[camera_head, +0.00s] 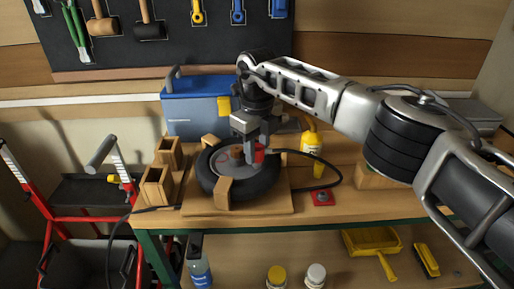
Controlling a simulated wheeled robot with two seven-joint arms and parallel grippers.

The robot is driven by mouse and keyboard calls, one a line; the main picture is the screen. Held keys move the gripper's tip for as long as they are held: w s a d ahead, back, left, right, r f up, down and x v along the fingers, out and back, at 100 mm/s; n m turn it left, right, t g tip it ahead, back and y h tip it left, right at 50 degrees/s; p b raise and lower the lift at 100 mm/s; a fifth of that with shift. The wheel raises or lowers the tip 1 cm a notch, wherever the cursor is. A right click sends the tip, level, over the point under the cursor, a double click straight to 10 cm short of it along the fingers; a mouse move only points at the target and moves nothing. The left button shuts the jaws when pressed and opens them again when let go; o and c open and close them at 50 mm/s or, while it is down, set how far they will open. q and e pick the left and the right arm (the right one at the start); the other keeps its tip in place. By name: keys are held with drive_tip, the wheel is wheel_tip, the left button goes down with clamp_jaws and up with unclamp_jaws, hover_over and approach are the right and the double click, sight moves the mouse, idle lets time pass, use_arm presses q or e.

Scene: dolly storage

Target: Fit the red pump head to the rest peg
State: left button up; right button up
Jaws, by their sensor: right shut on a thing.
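The red pump head (259,153) is in my right gripper (251,150), which points down and is shut on it. They are over the right part of the black wheel (208,180), near its hub. I cannot tell whether the pump head touches the wheel. A black hose (338,172) runs from the pump head to the right and loops back over the bench. A small red base with a dark top (322,198), which looks like the rest peg, sits near the bench's front edge, right of the wheel. My left gripper is not in view.
The wheel lies on a wooden board (285,205) between wooden blocks. Wooden boxes (158,185) stand to its left. A yellow bottle (311,145) and a blue toolbox (195,112) stand behind. A red-framed dolly (120,165) is at left. The shelf below holds bottles and a yellow dustpan (372,242).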

sight(257, 147)
drive_tip(key=shift+d+r, duration=0.1)
drive_tip(key=shift+r, duration=0.15)
idle(0.3)
drive_tip(key=shift+r, duration=0.65)
drive_tip(key=shift+r, duration=0.2)
drive_tip(key=shift+r, duration=0.4)
drive_tip(key=shift+r, duration=0.1)
drive_tip(key=shift+r, duration=0.7)
idle(0.3)
